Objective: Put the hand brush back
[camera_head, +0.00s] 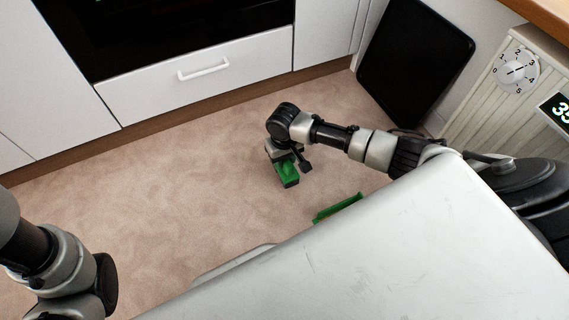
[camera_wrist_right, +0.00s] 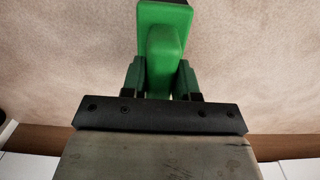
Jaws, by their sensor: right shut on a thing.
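The green hand brush (camera_head: 288,172) is in the grip of my right gripper (camera_head: 290,158) above the carpet in the head view. In the right wrist view the green brush (camera_wrist_right: 163,45) sits between the two fingers of my right gripper (camera_wrist_right: 160,80), which press on it from both sides. The brush's far end is cut off by the top of that view. A second green thing (camera_head: 338,208), perhaps a dustpan, lies on the floor and is partly hidden by my white body. My left arm shows at the lower left, but its gripper cannot be seen.
White cabinets with a drawer (camera_head: 200,75) and an oven (camera_head: 160,30) line the back. A black panel (camera_head: 414,55) leans at the right beside a radiator (camera_head: 485,95) with a dial (camera_head: 516,70). The beige carpet (camera_head: 150,190) is clear at the left and middle.

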